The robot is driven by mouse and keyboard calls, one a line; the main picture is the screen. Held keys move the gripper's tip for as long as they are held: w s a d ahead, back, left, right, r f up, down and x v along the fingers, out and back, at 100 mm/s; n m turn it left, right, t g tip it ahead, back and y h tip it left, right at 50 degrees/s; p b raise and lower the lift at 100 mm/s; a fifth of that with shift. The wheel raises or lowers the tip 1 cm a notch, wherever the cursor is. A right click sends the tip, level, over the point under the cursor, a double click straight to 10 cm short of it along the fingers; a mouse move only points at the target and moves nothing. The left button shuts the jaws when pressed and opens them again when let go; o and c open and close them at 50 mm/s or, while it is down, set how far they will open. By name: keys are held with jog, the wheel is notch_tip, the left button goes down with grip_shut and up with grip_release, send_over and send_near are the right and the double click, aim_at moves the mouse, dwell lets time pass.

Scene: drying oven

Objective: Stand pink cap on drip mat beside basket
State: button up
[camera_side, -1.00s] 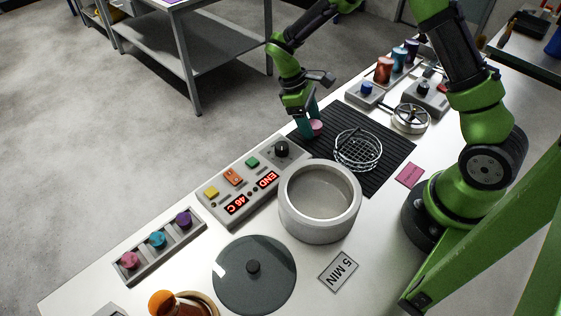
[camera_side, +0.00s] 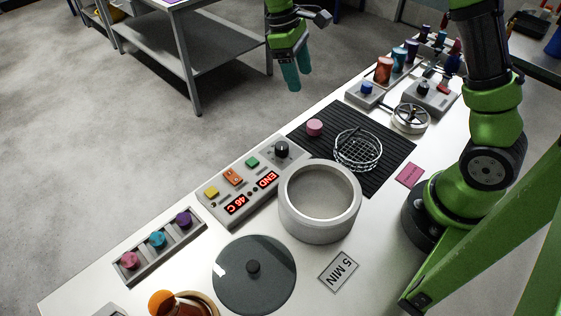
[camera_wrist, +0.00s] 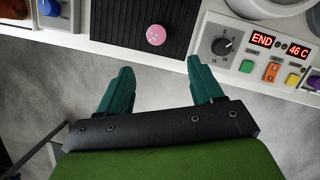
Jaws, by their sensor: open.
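The pink cap (camera_side: 314,127) stands on the black ribbed drip mat (camera_side: 376,173), near the mat's left corner in the side view. The wire basket (camera_side: 357,150) sits on the same mat to its right, with a gap between them. The cap also shows in the wrist view (camera_wrist: 156,35) on the mat (camera_wrist: 133,12), with its round top up. My gripper (camera_side: 292,88) is open and empty, raised above and left of the cap, past the table's edge. Its teal fingers (camera_wrist: 157,85) are spread apart in the wrist view, clear of the cap.
The open round pot (camera_side: 320,235) and the oven panel (camera_side: 245,188), reading END and 46 C, stand left of the mat. A dark lid (camera_side: 270,285) lies further left. A handwheel (camera_side: 410,118), colored cups (camera_side: 384,70) and a blue-knob box (camera_side: 366,93) stand beyond the mat.

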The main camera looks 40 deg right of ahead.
jog(key=s+a+r+m+t+y, duration=0.1)
jog(key=s+r+m+t, duration=0.3)
jog(key=s, duration=0.4)
jog(key=s+a+r+m+t+y, duration=0.1)
jog(key=s+r+m+t, duration=0.3)
jog(key=s, duration=0.5)
jog(key=shift+a+r+m+t+y, duration=0.15)
jog(key=shift+r+m+t+y, duration=0.15)
jog(key=shift+r+t+y, duration=0.6)
jog(key=shift+f, duration=0.2)
